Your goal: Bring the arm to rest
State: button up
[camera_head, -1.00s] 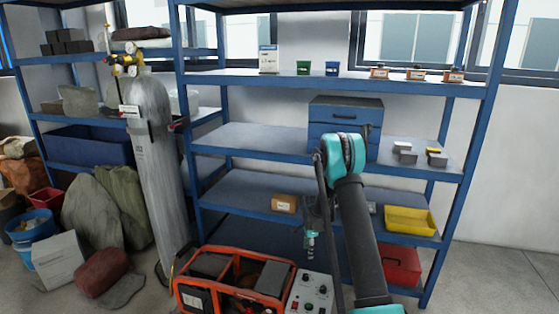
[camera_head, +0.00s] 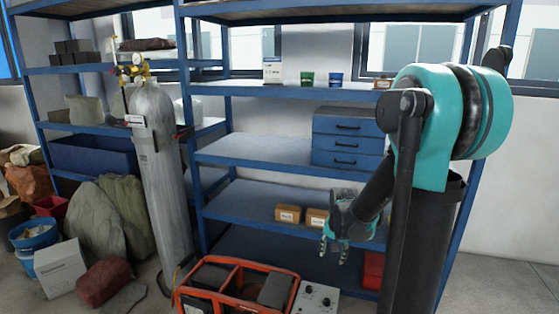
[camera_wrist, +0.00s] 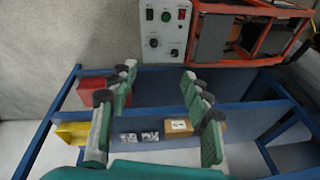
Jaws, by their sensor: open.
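My arm fills the right foreground of the head view, its large turquoise elbow raised high. My gripper (camera_head: 334,250) hangs with its fingers downward, in front of the lower part of the blue shelf rack (camera_head: 250,198). The wrist view also shows my gripper (camera_wrist: 160,80), its green and grey fingers spread wide apart. Nothing is between the fingers. Two small cardboard boxes (camera_head: 288,214) on a low shelf lie behind and left of the gripper in the head view. My arm hides the right part of the rack.
An orange-framed machine (camera_head: 235,290) and a control box (camera_head: 316,299) stand on the floor below the gripper. A gas cylinder (camera_head: 158,180) stands left of the rack. A drawer unit (camera_head: 345,140) sits on a middle shelf. The wrist view shows a yellow tray (camera_wrist: 72,133).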

jog(key=s+d+n+t, duration=0.1)
jog(key=s+n, duration=0.5)
jog(key=s, duration=1.1)
jog(key=shift+s+f, duration=0.15)
jog(key=shift+f, duration=0.05)
